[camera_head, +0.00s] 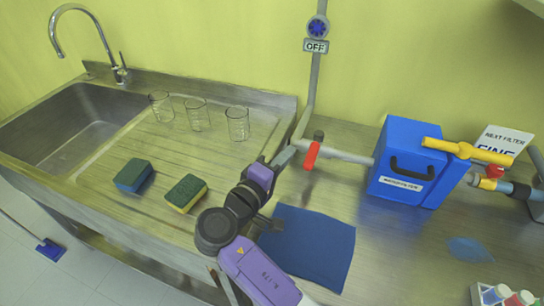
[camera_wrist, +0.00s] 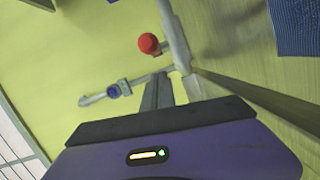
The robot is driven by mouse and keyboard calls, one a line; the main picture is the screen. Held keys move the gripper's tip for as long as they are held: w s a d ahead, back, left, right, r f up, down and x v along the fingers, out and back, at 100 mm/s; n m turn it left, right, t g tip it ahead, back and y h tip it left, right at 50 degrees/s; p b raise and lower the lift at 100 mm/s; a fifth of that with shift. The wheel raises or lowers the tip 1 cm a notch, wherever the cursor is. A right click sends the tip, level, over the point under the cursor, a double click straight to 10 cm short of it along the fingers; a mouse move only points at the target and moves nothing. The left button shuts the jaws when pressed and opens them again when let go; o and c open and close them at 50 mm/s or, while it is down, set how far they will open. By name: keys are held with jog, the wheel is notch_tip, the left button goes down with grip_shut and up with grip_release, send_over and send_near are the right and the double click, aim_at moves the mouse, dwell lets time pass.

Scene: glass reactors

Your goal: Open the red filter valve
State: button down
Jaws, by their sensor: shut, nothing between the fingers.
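The red valve handle (camera_head: 312,155) sits on a grey pipe (camera_head: 345,155) that runs from the wall to the blue filter box (camera_head: 400,165). In the wrist view the handle (camera_wrist: 148,43) shows end-on as a red round shape beside the pipe. My gripper (camera_head: 287,155) is shut and empty, just left of the red handle, with a small gap seen between them. In the wrist view the grey fingers (camera_wrist: 165,90) point toward the pipe, and the handle lies above their tips.
A blue wheel valve (camera_head: 318,27) with an OFF sign (camera_head: 316,46) is on the vertical pipe. Glass beakers (camera_head: 197,114), sponges (camera_head: 186,193) and a sink (camera_head: 70,125) lie left. A blue cloth (camera_head: 310,248) lies below the handle. A yellow lever (camera_head: 465,150) is at the box's right.

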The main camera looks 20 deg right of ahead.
jog(key=shift+s+d+f, duration=0.15)
jog(key=shift+s+d, duration=0.5)
jog(key=shift+d, duration=0.25)
jog(key=shift+p, duration=0.3)
